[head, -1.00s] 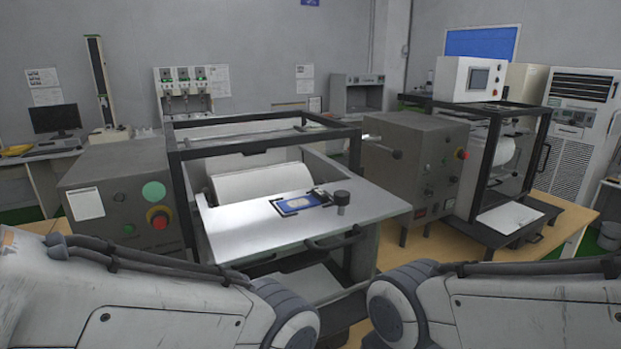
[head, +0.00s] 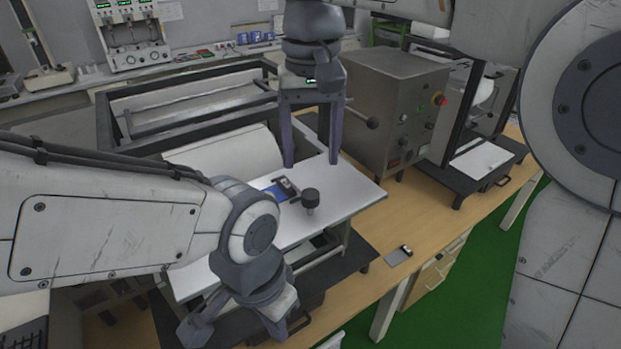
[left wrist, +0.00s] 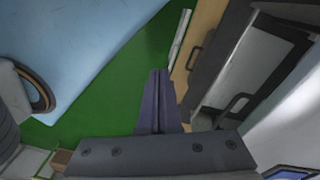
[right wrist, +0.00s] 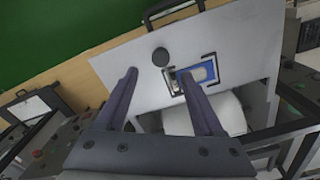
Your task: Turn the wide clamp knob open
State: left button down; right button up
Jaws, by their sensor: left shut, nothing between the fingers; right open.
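The dark round clamp knob (head: 310,198) stands upright on a short post near the front edge of the white plate (head: 345,193). It also shows in the right wrist view (right wrist: 160,57), beside a dark clamp frame holding a blue-and-white piece (right wrist: 205,74). My right gripper (head: 312,162) is open and empty, pointing down above the plate, behind the knob in the head view. In the right wrist view its fingertips (right wrist: 158,73) are spread, with the knob beyond the gap between them. My left gripper (left wrist: 158,73) is shut and empty, low in front of the plate, over green floor.
A black frame (head: 185,85) rises behind the plate around a white roller (head: 225,150). A grey control box (head: 385,95) with a protruding dark handle stands right of my right gripper. A small dark-and-light item (head: 398,255) lies on the wooden bench. Green floor lies beyond its edge.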

aim_at(310, 194)
notch_tip(310, 194, down, 7)
jog(key=shift+f, duration=0.2)
jog(key=shift+p, duration=0.3)
grip_shut()
